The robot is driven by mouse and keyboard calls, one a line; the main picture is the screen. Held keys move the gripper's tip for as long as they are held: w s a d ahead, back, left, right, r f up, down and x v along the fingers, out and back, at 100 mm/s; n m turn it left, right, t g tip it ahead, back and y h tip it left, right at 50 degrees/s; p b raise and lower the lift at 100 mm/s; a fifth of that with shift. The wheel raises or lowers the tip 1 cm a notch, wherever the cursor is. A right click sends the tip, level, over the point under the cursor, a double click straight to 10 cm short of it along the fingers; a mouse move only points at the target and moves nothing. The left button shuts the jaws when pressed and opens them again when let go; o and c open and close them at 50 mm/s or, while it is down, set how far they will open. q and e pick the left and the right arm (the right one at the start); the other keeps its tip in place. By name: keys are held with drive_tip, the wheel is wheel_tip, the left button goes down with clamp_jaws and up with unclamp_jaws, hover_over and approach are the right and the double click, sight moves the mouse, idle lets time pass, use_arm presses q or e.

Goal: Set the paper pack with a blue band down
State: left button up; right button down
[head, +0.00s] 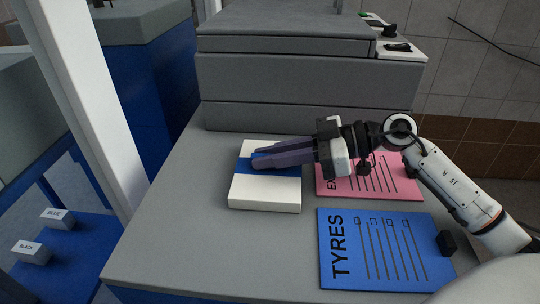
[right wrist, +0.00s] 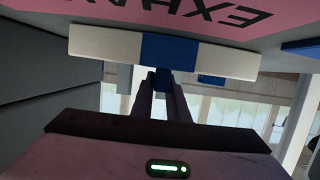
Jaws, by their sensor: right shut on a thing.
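The paper pack (head: 265,190) is a flat white block with a blue band across it. In the head view it is at the left part of the grey table top, in front of the grey raised block. My right gripper (head: 256,161) comes in from the right and is shut on the pack at its blue band. In the right wrist view the edge of the pack (right wrist: 100,43) spans the top, with the fingers (right wrist: 161,79) at the band. The pack looks level and low; I cannot tell whether its underside touches the table. My left gripper is not in view.
A pink sheet (head: 390,182) lies right of the pack, partly under my right arm. A blue TYRES sheet (head: 385,255) lies in front of it, with a small black block (head: 446,243) at its edge. A white post (head: 85,100) stands left of the table. Bare table is left of the pack.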

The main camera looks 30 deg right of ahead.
drive_tip(key=shift+r, duration=0.1)
drive_tip(key=c, duration=2.1)
unclamp_jaws()
drive_tip(key=o, duration=0.4)
